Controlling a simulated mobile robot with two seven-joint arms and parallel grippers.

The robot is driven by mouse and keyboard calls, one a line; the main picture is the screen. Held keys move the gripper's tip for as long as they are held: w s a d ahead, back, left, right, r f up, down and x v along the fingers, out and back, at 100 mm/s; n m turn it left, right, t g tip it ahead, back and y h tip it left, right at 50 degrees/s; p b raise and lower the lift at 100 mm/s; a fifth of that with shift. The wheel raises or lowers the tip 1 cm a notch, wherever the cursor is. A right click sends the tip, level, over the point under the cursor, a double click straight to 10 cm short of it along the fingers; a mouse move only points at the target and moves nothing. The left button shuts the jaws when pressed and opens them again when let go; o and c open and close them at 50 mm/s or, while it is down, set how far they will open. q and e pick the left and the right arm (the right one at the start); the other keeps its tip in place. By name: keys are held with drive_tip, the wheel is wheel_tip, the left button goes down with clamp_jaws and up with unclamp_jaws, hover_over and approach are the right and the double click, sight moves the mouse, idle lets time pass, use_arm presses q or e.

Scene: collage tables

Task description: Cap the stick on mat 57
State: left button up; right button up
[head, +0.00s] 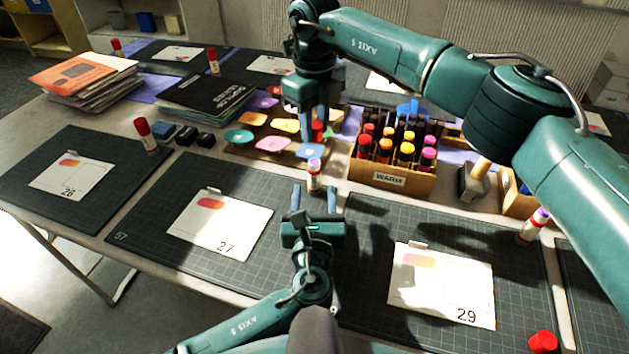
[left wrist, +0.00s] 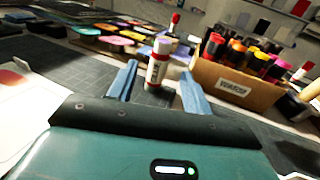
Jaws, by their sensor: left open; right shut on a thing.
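The glue stick (head: 314,176) stands upright near the back right corner of mat 57 (head: 150,228). It is white and red with a bare lilac top. It also shows in the left wrist view (left wrist: 158,64), beyond and between the fingers. My left gripper (head: 315,196) is open just in front of the stick, low over the mat. My right gripper (head: 308,122) is above and behind the stick. It is shut on a small red thing (head: 318,130) that looks like the cap, mostly hidden by the fingers.
A wooden box of bottles (head: 390,182) stands right of the stick, and a tray of coloured pads (head: 240,146) behind it. Sheet 27 (head: 222,222) lies on mat 57. On the mat at right are another uncapped stick (head: 531,228) and a loose red cap (head: 543,342).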

sight(314, 182)
use_arm(q)
wheel_tip(314, 182, down, 2)
drive_tip(key=shift+f, duration=0.1)
drive_tip(key=w, duration=0.7)
drive_tip(key=shift+w, duration=0.3)
drive_tip(key=shift+c, duration=0.5)
clamp_jaws()
